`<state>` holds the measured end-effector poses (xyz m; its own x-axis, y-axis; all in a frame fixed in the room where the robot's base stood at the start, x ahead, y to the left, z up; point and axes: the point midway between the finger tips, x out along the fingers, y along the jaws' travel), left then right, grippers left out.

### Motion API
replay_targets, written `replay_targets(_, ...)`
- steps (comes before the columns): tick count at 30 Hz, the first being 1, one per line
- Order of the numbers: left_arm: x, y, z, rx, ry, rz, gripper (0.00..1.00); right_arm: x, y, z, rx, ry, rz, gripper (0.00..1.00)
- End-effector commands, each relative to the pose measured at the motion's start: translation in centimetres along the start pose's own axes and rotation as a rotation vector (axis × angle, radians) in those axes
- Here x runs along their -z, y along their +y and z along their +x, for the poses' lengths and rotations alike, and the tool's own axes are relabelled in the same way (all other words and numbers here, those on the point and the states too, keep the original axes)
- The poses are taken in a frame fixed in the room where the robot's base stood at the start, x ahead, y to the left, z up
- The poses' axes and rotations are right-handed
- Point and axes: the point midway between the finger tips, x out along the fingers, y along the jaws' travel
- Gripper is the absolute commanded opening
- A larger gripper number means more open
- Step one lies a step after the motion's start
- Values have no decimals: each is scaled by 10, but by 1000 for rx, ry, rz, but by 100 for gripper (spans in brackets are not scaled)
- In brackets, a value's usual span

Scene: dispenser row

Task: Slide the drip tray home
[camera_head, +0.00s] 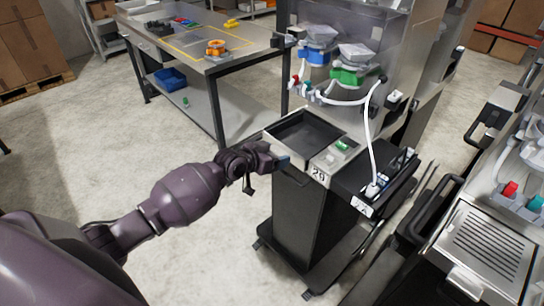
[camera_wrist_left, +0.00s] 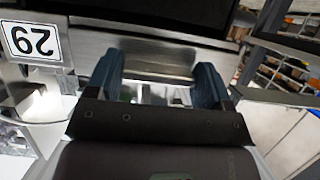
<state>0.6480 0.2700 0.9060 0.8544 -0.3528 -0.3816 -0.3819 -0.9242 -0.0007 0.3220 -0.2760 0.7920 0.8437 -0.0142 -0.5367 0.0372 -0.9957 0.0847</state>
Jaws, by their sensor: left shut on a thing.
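The drip tray (camera_head: 306,132) looks like a dark, empty basin with a grey metal rim, at the front of the dispenser marked 29. In the left wrist view its metal front (camera_wrist_left: 160,58) lies between my fingers, with the dark basin beyond. My left gripper (camera_head: 283,161) reaches the tray's near left edge and is shut on it. In the left wrist view my left gripper (camera_wrist_left: 157,78) has one blue-grey finger on each side of the metal lip. The label 29 (camera_head: 320,173) is to the right of the gripper. My right gripper is not seen.
The dispenser's black cabinet (camera_head: 298,215) stands below the tray. A white hose (camera_head: 370,130) hangs down to the dark shelf beside it. Another dispenser with a slotted grate (camera_head: 490,245) is at right. A workbench (camera_head: 205,62) stands behind; the floor at left is clear.

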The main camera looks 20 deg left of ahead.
Motion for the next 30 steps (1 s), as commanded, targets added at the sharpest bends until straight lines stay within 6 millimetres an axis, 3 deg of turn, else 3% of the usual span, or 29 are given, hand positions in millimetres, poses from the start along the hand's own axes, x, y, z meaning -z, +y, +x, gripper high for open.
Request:
replay_targets(2, 2, 0, 3, 0, 3, 1, 17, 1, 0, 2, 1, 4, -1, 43)
replay_targets(3, 2, 0, 2, 0, 3, 0, 80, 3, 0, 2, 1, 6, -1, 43)
replay_targets(7, 2, 0, 2, 0, 2, 0, 100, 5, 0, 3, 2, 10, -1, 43)
replay_targets(17, -1, 0, -4, 1, -3, 0, 100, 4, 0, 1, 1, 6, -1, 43)
replay_targets(30, 1, 0, -76, 0, 0, 1, 100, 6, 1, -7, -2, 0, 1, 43)
